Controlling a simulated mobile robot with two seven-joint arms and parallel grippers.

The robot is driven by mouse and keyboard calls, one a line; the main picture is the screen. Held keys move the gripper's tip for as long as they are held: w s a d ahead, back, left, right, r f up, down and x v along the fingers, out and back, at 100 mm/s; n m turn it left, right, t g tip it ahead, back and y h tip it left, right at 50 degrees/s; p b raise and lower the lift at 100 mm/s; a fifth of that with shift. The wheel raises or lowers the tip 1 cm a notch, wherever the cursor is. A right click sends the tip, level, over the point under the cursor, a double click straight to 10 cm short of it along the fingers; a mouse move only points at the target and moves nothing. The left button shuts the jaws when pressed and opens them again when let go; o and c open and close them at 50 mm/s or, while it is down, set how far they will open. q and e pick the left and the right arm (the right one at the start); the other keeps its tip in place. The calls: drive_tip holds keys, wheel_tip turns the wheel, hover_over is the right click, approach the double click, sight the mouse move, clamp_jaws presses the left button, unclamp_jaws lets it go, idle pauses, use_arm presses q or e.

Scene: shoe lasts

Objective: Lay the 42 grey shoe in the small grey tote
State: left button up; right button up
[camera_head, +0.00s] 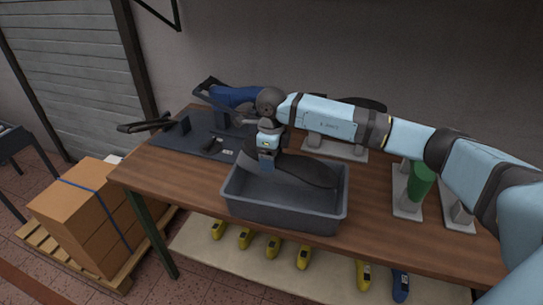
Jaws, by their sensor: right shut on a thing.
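The small grey tote (288,217) stands on the wooden bench near its front edge, with its open top up. My right gripper (267,164) reaches down over the tote's back left part. It is shut on the dark grey shoe (312,171), which stretches to the right from the jaws inside the tote's outline. The front wall hides the tote's floor, so I cannot tell whether the shoe touches it. The shoe's size mark cannot be read. My left gripper is not in view.
A green last (420,184) stands on a pale stand at the right. Several yellow lasts (303,257) sit on the lower shelf. Boxes (85,215) stand at the left.

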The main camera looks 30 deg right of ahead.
drive_tip(key=o, duration=1.1)
wheel_tip(320, 180, up, 14)
drive_tip(key=shift+b, duration=0.6)
